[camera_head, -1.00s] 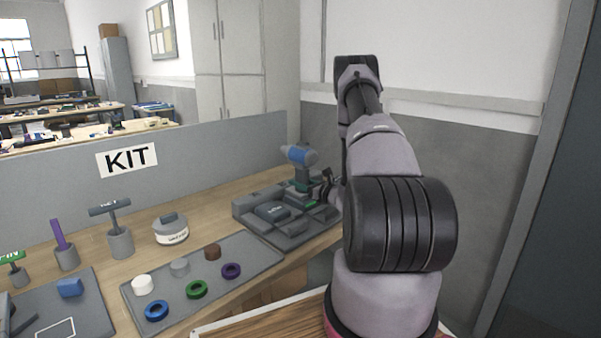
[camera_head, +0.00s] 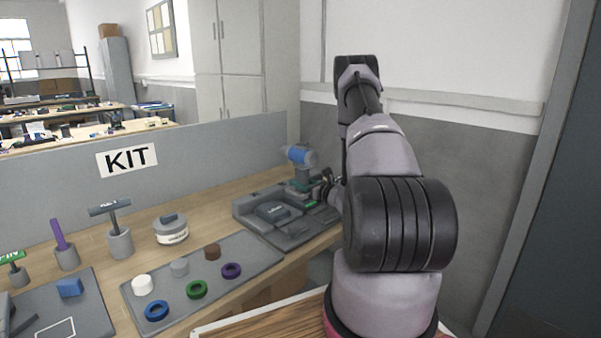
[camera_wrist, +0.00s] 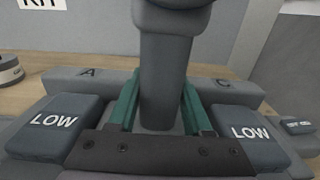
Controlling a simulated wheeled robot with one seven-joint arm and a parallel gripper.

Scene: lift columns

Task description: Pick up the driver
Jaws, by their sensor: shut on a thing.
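The driver (camera_head: 301,157) has a blue and grey head and a dark grey handle. It stands upright in the grey tray (camera_head: 262,233) at the back right of the bench. In the wrist view its handle (camera_wrist: 165,70) fills the middle, with the head cut off at the top. My gripper (camera_wrist: 160,112) has a green finger on each side of the handle, shut on it. I cannot tell whether the driver's base is clear of the tray.
Two blocks marked LOW (camera_wrist: 56,121) flank the driver in the wrist view. A mat with coloured rings (camera_head: 197,289), a round container (camera_head: 171,229) and tools in holders (camera_head: 119,243) stand to the left. A grey partition (camera_head: 215,150) runs behind the bench.

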